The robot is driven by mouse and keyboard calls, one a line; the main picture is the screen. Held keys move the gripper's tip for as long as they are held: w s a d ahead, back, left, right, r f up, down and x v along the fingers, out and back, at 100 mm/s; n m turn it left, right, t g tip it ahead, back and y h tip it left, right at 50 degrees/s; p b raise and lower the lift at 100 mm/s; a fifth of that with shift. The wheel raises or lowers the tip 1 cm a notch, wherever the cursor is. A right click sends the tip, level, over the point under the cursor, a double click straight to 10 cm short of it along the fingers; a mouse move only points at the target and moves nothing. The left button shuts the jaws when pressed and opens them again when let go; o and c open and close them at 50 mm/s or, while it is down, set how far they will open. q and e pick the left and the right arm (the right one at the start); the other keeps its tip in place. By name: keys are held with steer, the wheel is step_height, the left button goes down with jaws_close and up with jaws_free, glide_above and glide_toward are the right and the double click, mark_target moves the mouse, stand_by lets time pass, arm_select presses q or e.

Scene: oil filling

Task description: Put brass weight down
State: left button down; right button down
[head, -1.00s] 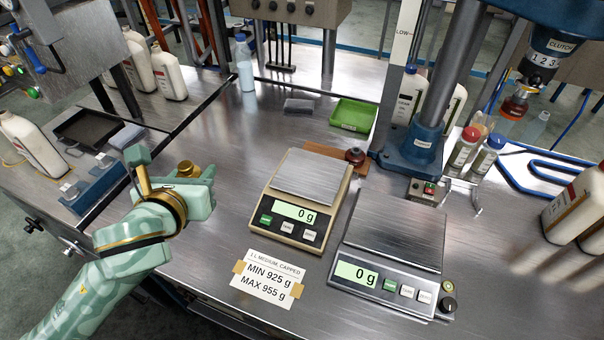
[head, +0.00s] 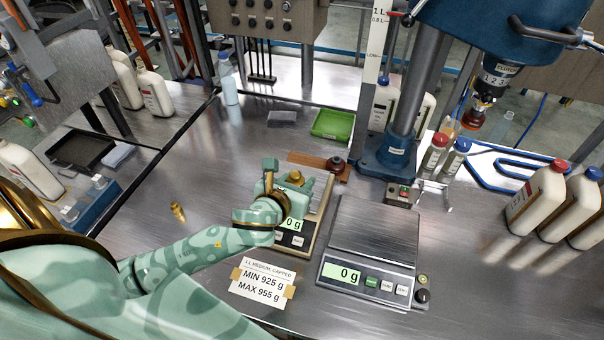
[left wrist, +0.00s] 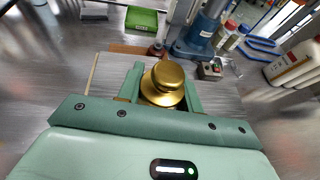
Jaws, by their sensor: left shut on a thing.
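The brass weight (head: 296,177) is a round, knobbed, gold-coloured piece. My left gripper (head: 292,183) is shut on it, over the pan of the beige scale (head: 319,200). In the left wrist view the weight (left wrist: 163,84) sits upright between the two green fingers (left wrist: 160,92). The beige scale's display is partly covered by my wrist, and its visible part ends in 0 g. I cannot tell the exact gap between weight and pan. My right gripper is not in view.
A steel scale (head: 372,240) reading 0 g stands to the right. A small brass piece (head: 178,211) lies on the table at left. A blue press stand (head: 388,168), a green tray (head: 332,125) and a brown block (head: 310,160) are behind. The limits card (head: 262,281) lies in front.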

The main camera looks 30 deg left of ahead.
arm_select(q)
steer(key=w+a+f+b, duration=0.1)
steer(key=w+a+f, duration=0.1)
steer(key=w+f, duration=0.1)
steer(key=w+a+f+b, duration=0.2)
steer(key=w+f, duration=0.1)
steer(key=w, duration=0.1)
steer(key=w+a+f+b, duration=0.2)
steer(key=w+f, duration=0.1)
steer(key=shift+w+a+f, duration=0.1)
steer(key=shift+w+a, duration=0.15)
steer(key=shift+a, duration=0.15)
steer(key=shift+w+a+f, duration=0.2)
steer(key=shift+w+f, duration=0.15)
steer(key=shift+w, duration=0.05)
step_height(320, 180, down, 4)
steer(key=shift+r+b, duration=0.25)
steer(key=shift+b, duration=0.85)
steer(key=shift+w+r, duration=0.1)
steer(key=c, duration=0.9)
jaws_free()
